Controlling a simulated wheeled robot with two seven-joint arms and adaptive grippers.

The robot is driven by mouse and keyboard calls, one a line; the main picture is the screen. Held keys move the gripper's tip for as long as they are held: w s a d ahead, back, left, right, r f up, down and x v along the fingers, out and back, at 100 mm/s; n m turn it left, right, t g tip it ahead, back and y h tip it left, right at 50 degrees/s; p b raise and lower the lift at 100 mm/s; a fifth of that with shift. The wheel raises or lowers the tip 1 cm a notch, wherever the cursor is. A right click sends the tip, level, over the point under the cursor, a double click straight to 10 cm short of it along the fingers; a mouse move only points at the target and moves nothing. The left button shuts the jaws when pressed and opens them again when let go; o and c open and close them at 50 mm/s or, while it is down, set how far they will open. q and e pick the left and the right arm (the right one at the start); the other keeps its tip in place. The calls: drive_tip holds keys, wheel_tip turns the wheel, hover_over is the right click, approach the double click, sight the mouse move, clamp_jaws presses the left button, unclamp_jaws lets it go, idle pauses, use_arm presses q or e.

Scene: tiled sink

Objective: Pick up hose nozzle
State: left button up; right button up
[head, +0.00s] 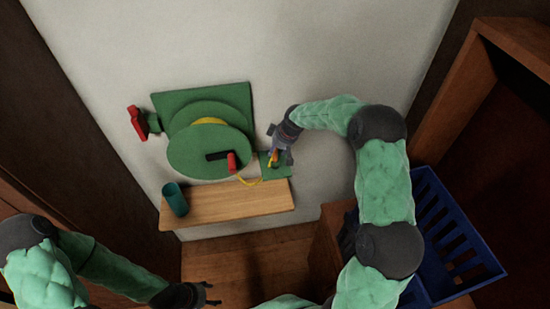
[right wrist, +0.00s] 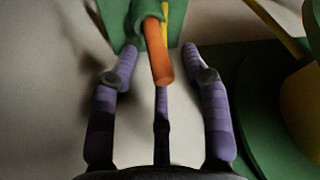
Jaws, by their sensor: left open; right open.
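The hose nozzle (right wrist: 160,62) is orange and sits in a green holder (right wrist: 152,22) on the wall. In the head view the nozzle (head: 271,160) is small and partly covered by my right gripper (head: 281,156). In the right wrist view my right gripper (right wrist: 160,75) is open, its purple fingers spread to either side of the nozzle with gaps visible. A third finger shows below the nozzle's end. My left gripper (head: 208,294) is open and empty, low in the head view, far from the nozzle.
A green hose reel (head: 195,150) with yellow hose and a red-handled crank is on the wall left of the nozzle. A red tap (head: 137,122) is further left. Below, a wooden shelf (head: 235,203) holds a teal cup (head: 175,199). A blue crate (head: 455,235) stands at right.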

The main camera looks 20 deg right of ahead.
drive_tip(key=shift+w+f, duration=0.1)
drive_tip(key=shift+f, duration=0.1)
clamp_jaws()
drive_tip(key=shift+r, duration=0.15)
